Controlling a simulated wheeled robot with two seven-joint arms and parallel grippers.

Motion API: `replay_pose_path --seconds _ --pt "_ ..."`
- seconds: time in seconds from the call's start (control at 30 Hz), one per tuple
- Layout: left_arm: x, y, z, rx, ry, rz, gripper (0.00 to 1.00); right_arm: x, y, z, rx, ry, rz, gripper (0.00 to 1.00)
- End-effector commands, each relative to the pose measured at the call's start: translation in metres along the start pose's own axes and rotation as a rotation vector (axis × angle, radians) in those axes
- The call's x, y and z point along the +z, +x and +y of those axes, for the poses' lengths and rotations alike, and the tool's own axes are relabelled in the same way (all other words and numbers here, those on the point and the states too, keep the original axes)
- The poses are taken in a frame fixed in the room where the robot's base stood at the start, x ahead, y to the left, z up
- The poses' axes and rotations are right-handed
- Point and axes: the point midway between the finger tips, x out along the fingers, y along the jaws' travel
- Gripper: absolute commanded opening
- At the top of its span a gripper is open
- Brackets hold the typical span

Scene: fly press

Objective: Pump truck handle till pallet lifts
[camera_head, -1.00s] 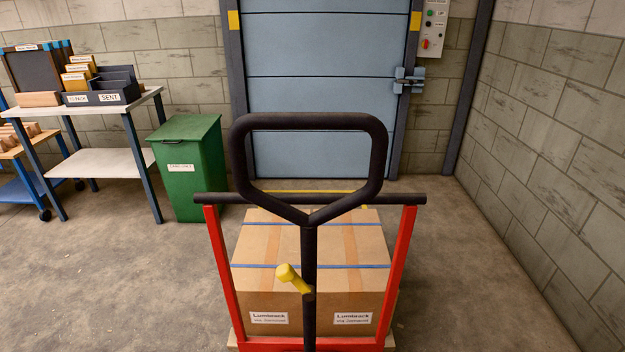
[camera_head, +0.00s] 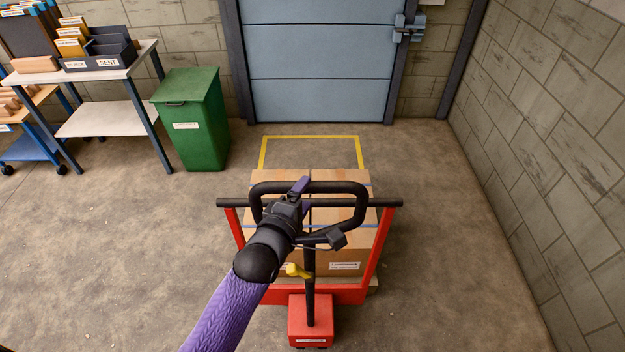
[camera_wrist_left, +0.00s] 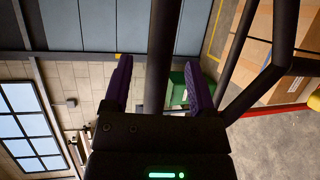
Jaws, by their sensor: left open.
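The pallet truck has a black looped handle (camera_head: 350,187) on a shaft, a yellow lever (camera_head: 297,271) and a red base (camera_head: 310,312). Cartons (camera_head: 345,247) are on it behind a red frame; only a sliver of the wooden pallet (camera_head: 373,285) shows low at the right. My left gripper (camera_head: 301,188) is at the handle's loop, covering part of its left side. In the left wrist view, the open purple fingers (camera_wrist_left: 158,68) stand on either side of a dark handle bar (camera_wrist_left: 164,40), with gaps showing. My right gripper is out of view.
A yellow floor outline (camera_head: 312,137) lies beyond the cartons, before a blue-grey door (camera_head: 315,75). A green bin (camera_head: 192,120) and a shelf table (camera_head: 100,75) stand at left. A block wall (camera_head: 550,130) closes the right. Floor at left is clear.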

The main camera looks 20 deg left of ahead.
Motion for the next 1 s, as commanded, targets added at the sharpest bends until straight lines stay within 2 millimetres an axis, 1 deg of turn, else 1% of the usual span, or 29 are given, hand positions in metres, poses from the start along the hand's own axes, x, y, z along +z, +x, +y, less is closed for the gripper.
replay_pose_path --seconds 0.03,0.1,0.2,0.3,0.5,0.53,0.57,0.6,0.67,0.7,0.77,0.8,0.87,1.0 --pt "0.000 0.010 0.000 0.001 0.001 0.000 0.73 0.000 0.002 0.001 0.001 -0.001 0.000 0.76" --pt "0.000 0.021 -0.001 -0.001 0.002 0.000 0.73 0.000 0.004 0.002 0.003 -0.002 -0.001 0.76" --pt "0.000 0.031 -0.001 -0.001 0.002 0.000 0.73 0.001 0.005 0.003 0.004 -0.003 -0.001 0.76" --pt "0.000 0.035 -0.001 -0.002 0.003 0.000 0.73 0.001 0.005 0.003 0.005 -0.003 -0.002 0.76" --pt "0.000 0.036 0.000 -0.002 0.003 0.000 0.73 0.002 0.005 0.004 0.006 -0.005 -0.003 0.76" --pt "0.000 0.036 0.000 -0.002 0.003 0.000 0.71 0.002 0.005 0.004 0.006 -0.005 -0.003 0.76" --pt "0.000 0.036 0.000 -0.002 0.003 0.000 0.64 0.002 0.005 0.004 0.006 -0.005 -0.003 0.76" --pt "0.000 0.036 0.000 -0.002 0.003 0.000 0.56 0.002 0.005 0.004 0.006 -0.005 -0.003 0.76" --pt "0.000 0.035 0.000 -0.002 0.003 0.000 0.43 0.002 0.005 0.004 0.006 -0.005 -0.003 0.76" --pt "0.000 0.035 0.000 -0.002 0.003 0.000 0.35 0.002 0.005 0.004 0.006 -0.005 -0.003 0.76" --pt "0.000 0.035 0.000 -0.002 0.003 0.000 0.22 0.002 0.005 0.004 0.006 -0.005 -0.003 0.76" --pt "0.000 0.035 0.000 -0.002 0.003 0.000 0.14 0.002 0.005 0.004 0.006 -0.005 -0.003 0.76" --pt "0.000 0.035 -0.001 -0.003 0.003 0.000 0.01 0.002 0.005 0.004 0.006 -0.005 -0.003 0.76" --pt "0.000 0.035 -0.001 -0.003 0.003 0.000 0.00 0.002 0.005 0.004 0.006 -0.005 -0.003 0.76"
